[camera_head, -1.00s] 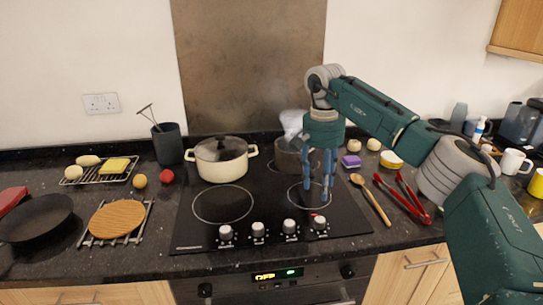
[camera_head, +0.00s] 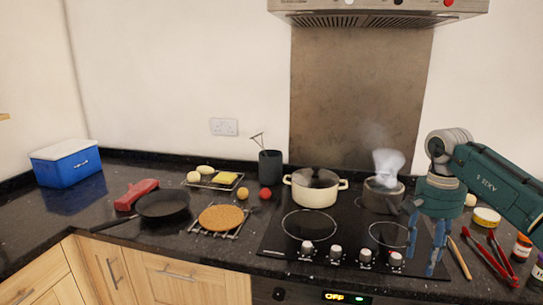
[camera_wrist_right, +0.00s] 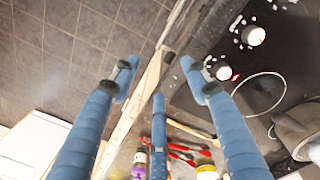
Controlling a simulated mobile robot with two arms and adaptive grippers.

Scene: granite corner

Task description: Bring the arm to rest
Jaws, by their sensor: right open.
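My right gripper (camera_head: 424,258) hangs open and empty, its blue fingers pointing down near the front right corner of the hob (camera_head: 350,225), right of the last knob (camera_head: 396,259). In the right wrist view its fingers (camera_wrist_right: 160,85) are spread with nothing between them. Below them are the counter's front edge and the floor tiles (camera_wrist_right: 75,40). The gripper looks clear of the knobs. My left gripper is not in view.
A cream lidded pot (camera_head: 315,189) and a steaming grey pot (camera_head: 381,196) stand on the hob. Red tongs (camera_head: 492,260) and a wooden spoon (camera_head: 459,258) lie right of the gripper. A black pan (camera_head: 162,205) and blue cooler box (camera_head: 66,163) are at left.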

